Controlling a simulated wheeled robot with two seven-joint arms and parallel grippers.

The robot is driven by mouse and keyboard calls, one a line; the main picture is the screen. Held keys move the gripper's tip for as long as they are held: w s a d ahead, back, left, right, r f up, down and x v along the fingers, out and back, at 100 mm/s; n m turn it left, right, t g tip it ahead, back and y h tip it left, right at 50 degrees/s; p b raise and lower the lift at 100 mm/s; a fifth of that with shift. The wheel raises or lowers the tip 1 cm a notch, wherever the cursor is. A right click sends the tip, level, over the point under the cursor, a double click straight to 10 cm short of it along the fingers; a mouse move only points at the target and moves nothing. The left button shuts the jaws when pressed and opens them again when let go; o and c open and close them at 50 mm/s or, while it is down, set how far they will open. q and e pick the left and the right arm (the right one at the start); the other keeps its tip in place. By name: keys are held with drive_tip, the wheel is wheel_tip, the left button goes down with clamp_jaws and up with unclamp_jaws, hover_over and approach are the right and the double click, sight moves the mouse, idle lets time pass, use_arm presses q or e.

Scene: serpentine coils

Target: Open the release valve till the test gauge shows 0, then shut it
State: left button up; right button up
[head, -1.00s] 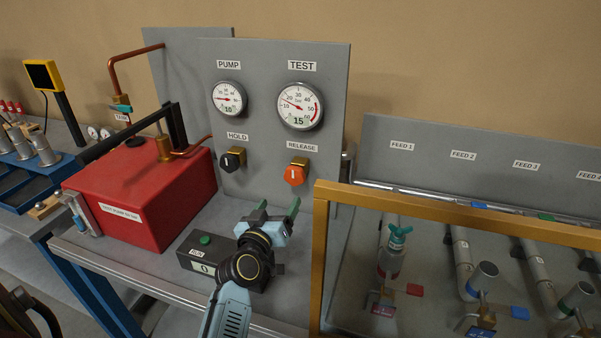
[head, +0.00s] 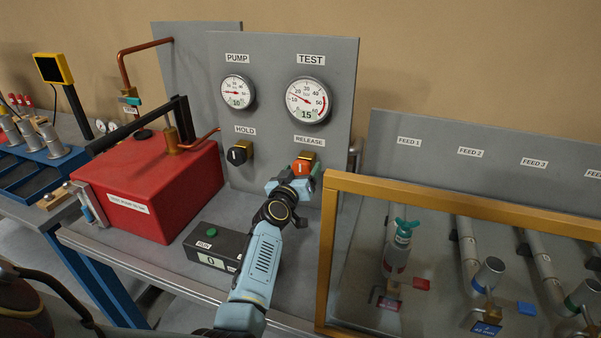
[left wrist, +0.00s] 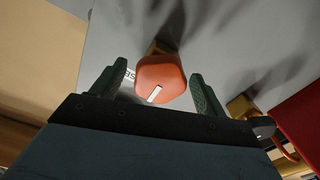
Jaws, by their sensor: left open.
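The orange release valve knob (head: 303,165) sits on the grey panel under the RELEASE label, with a white mark on its face. The test gauge (head: 307,100) above it has its needle at upper left and a readout of 15. My left gripper (head: 296,178) is at the release knob. In the left wrist view the knob (left wrist: 160,80) lies between the open green fingers (left wrist: 152,92), with a gap on each side. My right gripper is not in view.
The black hold knob (head: 238,154) and pump gauge (head: 237,92) are left on the panel. A red pump box (head: 150,190) and a small box with a green button (head: 214,248) stand on the bench. A yellow-framed case (head: 328,250) is close on the right.

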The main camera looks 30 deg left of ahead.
use_arm(q)
drive_tip(key=shift+c, duration=0.4)
drive_tip(key=c, duration=0.9)
drive_tip(key=shift+n, duration=0.3)
drive_tip(key=n, duration=0.5)
drive_tip(key=shift+p, duration=0.4)
drive_tip(key=n, duration=0.6)
drive_tip(key=o, duration=1)
